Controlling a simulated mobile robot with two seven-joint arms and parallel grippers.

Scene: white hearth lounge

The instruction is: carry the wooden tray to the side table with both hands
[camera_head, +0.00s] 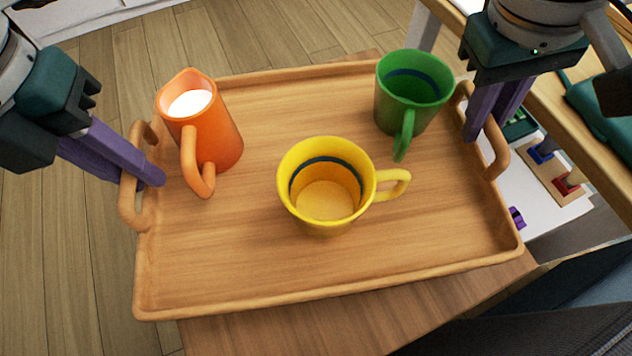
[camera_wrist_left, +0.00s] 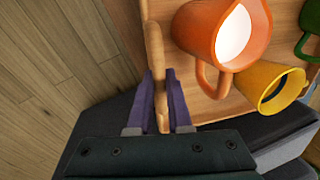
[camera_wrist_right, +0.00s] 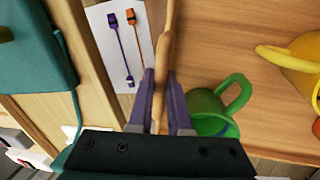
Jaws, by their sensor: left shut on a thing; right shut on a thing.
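The wooden tray (camera_head: 240,255) is in the middle of the head view, with a wooden surface showing under its front edge. On it stand an orange pitcher (camera_head: 215,135) with white liquid, a yellow mug (camera_head: 325,185) and a green mug (camera_head: 410,95), all upright. My left gripper (camera_head: 150,178) is shut on the tray's left handle, which also shows between its fingers in the left wrist view (camera_wrist_left: 158,90). My right gripper (camera_head: 482,115) is shut on the right handle, seen between its fingers in the right wrist view (camera_wrist_right: 160,85). I cannot tell whether the tray is lifted.
A wooden surface (camera_head: 470,300) lies beneath the tray. At the right stands wooden-framed furniture (camera_head: 560,110) with a white lower shelf (camera_head: 530,185) holding small coloured items. Wooden floor (camera_head: 60,260) is open at the left. Dark grey upholstery (camera_head: 540,320) is at the lower right.

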